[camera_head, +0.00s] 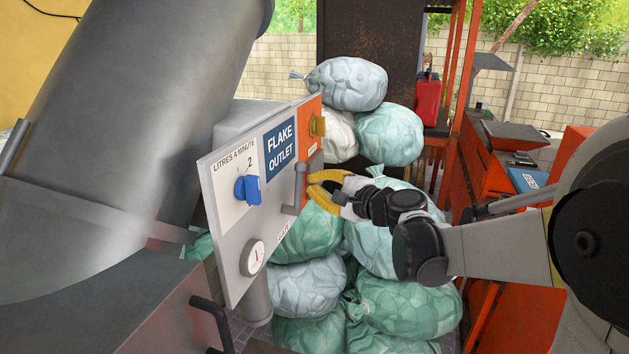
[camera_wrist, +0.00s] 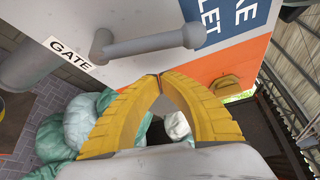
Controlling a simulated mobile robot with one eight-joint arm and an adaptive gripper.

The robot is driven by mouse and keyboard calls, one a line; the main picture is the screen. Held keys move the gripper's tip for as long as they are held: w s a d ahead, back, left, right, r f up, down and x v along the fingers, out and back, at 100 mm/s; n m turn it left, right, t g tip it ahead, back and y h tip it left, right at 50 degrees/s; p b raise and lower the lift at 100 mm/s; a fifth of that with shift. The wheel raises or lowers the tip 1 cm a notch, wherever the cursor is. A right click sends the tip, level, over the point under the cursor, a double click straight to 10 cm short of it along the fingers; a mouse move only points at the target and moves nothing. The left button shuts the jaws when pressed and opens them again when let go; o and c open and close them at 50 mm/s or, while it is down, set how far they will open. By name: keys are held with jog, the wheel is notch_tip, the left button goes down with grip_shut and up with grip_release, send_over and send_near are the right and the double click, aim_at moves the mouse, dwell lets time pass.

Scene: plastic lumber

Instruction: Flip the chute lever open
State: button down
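The chute lever is a grey bar (camera_head: 300,188) with a rounded end, on the outlet panel (camera_head: 228,262) beside the word GATE. In the head view it stands roughly upright. In the wrist view the lever (camera_wrist: 150,43) runs from its pivot at left to its knob at right, just beyond my fingertips. My gripper (camera_head: 311,184) has yellow ribbed fingers, which also show in the wrist view (camera_wrist: 160,76). Their tips meet or nearly meet, with nothing seen between them. The tips are close beside the lever; I cannot tell whether they touch it.
The panel also carries a blue knob (camera_head: 247,189), a round dial (camera_head: 252,257) and a yellow part (camera_head: 317,126) on its orange end. A large grey chute (camera_head: 100,150) fills the left. Stacked bags (camera_head: 390,232) stand behind my gripper. An orange frame (camera_head: 462,170) stands at right.

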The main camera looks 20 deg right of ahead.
jog(key=shift+s+a+r, duration=0.35)
jog(key=shift+s+a, duration=0.3)
jog(key=shift+s, duration=0.1)
jog(key=shift+s+a+r, duration=0.35)
jog(key=shift+s+a, duration=0.3)
jog(key=shift+s, duration=0.1)
